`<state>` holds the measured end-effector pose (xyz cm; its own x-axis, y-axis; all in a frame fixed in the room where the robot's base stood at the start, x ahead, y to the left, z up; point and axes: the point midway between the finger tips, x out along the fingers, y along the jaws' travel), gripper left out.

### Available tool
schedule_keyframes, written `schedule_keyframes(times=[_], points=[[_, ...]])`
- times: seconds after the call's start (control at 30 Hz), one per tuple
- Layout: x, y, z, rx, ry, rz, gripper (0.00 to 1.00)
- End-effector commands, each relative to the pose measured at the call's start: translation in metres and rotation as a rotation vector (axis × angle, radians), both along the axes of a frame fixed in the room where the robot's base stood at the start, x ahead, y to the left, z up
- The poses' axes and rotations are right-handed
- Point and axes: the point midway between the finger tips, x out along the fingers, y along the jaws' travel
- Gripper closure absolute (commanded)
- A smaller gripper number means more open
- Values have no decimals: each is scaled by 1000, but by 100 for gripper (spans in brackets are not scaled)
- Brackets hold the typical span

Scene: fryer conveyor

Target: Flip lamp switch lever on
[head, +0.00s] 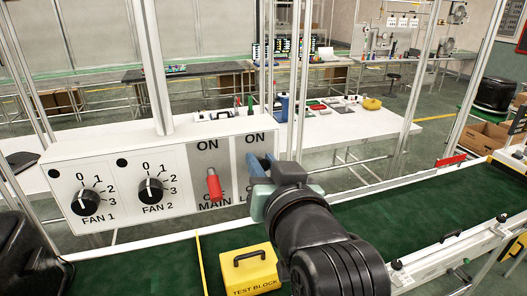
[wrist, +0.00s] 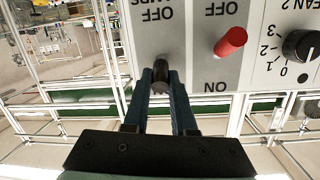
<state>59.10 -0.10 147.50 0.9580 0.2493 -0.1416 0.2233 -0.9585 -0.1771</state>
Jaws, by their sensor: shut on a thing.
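The white control panel (head: 185,214) carries two switch levers under ON labels at its right end. The lamp lever (wrist: 160,75) is black and shows in the wrist view between my gripper's blue fingertips, below an OFF label in that upside-down picture. My gripper (head: 262,167) is shut on this lever at the panel's right end; it also shows in the wrist view (wrist: 161,82). In the head view my gripper and arm hide the lever and part of its label.
The red MAIN lever (head: 214,186) is just left of my gripper and tilts down. The FAN 1 knob (head: 85,202) and FAN 2 knob (head: 151,190) are further left. A yellow test block (head: 248,270) sits below on the green conveyor (head: 400,210).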

Motion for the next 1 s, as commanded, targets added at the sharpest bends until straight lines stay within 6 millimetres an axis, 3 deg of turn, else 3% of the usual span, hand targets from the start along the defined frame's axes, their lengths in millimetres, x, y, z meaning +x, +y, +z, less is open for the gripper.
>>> schedule_keyframes(times=[0.33, 0.37, 0.5, 0.83, 1.0], points=[[0, 0, 1, -4, 6, 0, 100], [0, 0, 1, -4, 6, 0, 72], [0, 0, 1, -4, 6, 0, 47], [-1, 0, 0, -4, 6, 0, 45], [-17, -5, 1, -2, 3, -1, 45]])
